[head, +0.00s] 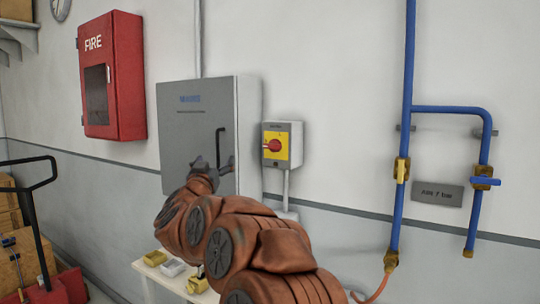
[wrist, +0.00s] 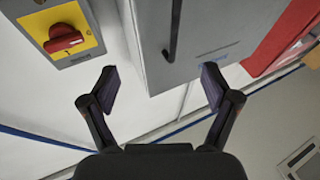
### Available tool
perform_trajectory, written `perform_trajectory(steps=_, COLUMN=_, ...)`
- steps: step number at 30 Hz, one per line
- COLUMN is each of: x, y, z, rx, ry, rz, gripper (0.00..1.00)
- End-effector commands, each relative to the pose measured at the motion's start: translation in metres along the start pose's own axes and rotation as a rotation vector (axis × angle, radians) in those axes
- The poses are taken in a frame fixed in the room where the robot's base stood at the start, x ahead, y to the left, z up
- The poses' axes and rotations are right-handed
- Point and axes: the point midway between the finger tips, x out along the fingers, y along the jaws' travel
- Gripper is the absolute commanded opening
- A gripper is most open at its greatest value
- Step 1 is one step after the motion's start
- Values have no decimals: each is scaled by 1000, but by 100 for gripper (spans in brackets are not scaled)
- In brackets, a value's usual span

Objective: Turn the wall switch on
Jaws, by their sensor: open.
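The wall switch (head: 282,144) is a grey box with a yellow plate and a red rotary knob (head: 272,146), mounted on the wall right of the grey cabinet. In the wrist view the switch's red knob (wrist: 63,39) shows at the upper left, with its handle tilted a little from horizontal. My gripper (head: 223,157) is in front of the cabinet's right part, left of the switch. In the wrist view my gripper (wrist: 160,88) is open and empty, its two fingers spread wide. It is apart from the knob.
The grey cabinet (head: 190,122) has a black handle. A red fire box (head: 128,75) hangs at the left. Blue pipes (head: 403,120) with valves run down the right wall. A small table (head: 155,270) with several small items stands below. A pallet jack (head: 38,220) is at the left.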

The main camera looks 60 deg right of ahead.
Motion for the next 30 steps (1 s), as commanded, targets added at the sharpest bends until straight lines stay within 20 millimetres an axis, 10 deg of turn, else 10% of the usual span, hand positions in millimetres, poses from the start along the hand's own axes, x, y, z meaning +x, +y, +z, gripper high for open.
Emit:
perform_trajectory(steps=9, x=21, y=109, z=13, rx=-106, ry=74, rz=378, gripper=88)
perform_trajectory(steps=30, x=78, y=142, z=6, rx=-118, ry=78, rz=409, gripper=88)
